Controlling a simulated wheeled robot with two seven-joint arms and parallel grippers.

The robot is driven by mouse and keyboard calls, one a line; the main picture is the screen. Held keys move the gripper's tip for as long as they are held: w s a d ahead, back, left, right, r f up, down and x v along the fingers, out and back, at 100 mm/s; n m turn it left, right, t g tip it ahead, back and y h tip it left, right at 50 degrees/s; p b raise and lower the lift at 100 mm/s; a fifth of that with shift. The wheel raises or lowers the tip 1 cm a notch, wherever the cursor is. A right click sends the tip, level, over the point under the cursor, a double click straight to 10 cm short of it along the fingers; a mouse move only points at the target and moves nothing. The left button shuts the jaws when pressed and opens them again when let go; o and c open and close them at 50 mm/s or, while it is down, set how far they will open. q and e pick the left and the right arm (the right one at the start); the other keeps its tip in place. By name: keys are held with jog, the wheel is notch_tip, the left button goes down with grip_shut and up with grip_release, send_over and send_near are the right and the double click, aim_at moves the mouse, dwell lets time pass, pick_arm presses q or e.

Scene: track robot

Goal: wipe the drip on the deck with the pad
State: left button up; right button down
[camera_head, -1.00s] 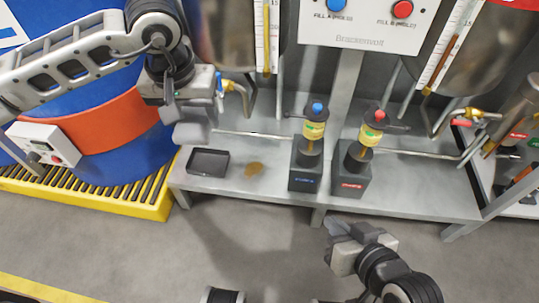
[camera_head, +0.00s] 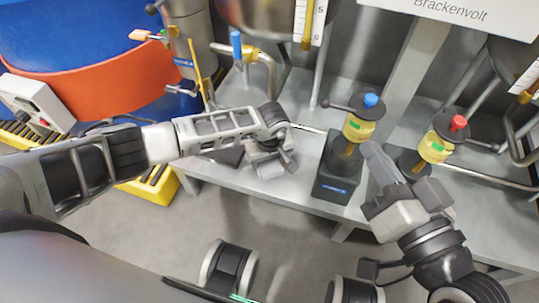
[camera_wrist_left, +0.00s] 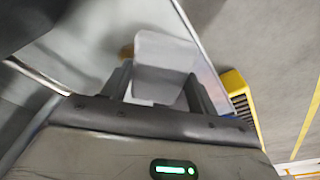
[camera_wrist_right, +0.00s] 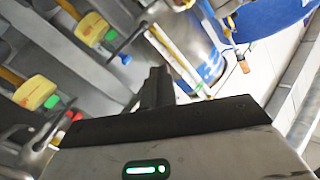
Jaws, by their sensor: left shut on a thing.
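My left gripper (camera_head: 268,150) is shut on the pad, a pale grey block (camera_wrist_left: 165,52), low over the metal deck (camera_head: 300,190). I cannot tell whether the pad touches the deck. A small brownish-orange patch, likely the drip (camera_wrist_left: 127,50), shows at the pad's left edge in the left wrist view. In the head view the drip is hidden behind my left gripper and arm. My right gripper (camera_head: 405,180) is in front of the right-hand valve stand; its fingers (camera_wrist_right: 157,88) look closed together and empty.
A dark shallow tray (camera_head: 228,156) lies on the deck, partly behind my left arm. A black valve stand with a blue knob (camera_head: 340,165) stands right of my left gripper. A red-knobbed valve (camera_head: 437,145) is further right. A blue and orange drum (camera_head: 95,85) is at left.

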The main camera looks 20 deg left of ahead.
pick_arm(q)
jog(key=shift+f+b, duration=0.35)
jog(key=shift+f, duration=0.2)
notch_tip(320, 180, down, 4)
jog(key=b, duration=0.3)
jog(key=shift+f, duration=0.15)
jog(key=shift+f+b, duration=0.2)
jog(key=shift+b, duration=0.2)
pick_arm(e)
notch_tip(320, 180, up, 8)
jog(key=w+n+t+y, duration=0.1)
jog(key=n+t+y, duration=0.3)
jog(key=n, duration=0.3)
jog(key=shift+w+d+r+t, duration=0.2)
jog(key=shift+w+d+t, duration=0.15)
jog(key=shift+d+t, duration=0.1)
pick_arm(q)
jog(key=shift+f+b, duration=0.35)
jog(key=shift+f, duration=0.1)
pick_arm(e)
jog(key=shift+f, duration=0.4)
